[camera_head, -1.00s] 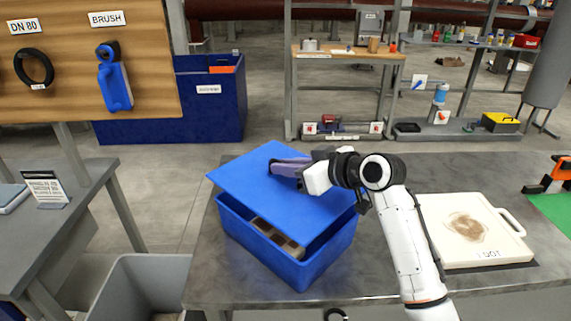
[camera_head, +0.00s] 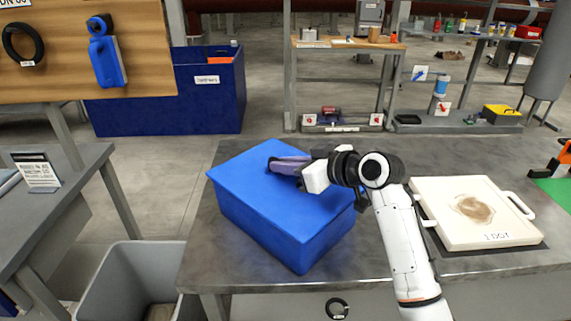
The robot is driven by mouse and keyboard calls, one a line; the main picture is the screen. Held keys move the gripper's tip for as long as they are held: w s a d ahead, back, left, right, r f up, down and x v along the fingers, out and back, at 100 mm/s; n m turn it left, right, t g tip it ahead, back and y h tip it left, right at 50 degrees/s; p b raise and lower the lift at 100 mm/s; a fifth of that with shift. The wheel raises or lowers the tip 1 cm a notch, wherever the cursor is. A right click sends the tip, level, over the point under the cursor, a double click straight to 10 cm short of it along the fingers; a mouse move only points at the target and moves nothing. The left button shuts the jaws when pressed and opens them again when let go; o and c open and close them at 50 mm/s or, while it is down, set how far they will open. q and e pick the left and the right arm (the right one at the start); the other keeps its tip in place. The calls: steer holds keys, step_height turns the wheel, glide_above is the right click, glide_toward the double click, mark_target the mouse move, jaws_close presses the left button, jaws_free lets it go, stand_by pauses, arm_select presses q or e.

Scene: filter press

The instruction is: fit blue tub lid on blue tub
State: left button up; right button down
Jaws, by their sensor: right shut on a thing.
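The blue tub (camera_head: 272,234) stands on the grey table. The blue tub lid (camera_head: 250,175) lies over its top, level and lined up with the rim, and no gap shows between them on the near sides. The tub's inside is hidden. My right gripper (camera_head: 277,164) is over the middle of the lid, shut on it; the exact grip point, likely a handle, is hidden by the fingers. My left gripper is not in view.
A cream filter plate (camera_head: 440,209) with a brown stain lies on the table (camera_head: 350,262) to the right of my arm. A grey bin (camera_head: 140,275) stands on the floor at left, beside a side table (camera_head: 60,195). The table's front strip is clear.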

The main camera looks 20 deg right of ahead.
steer(key=shift+f, duration=0.2)
steer(key=c, duration=1.7)
jaws_free()
steer(key=shift+f, duration=0.1)
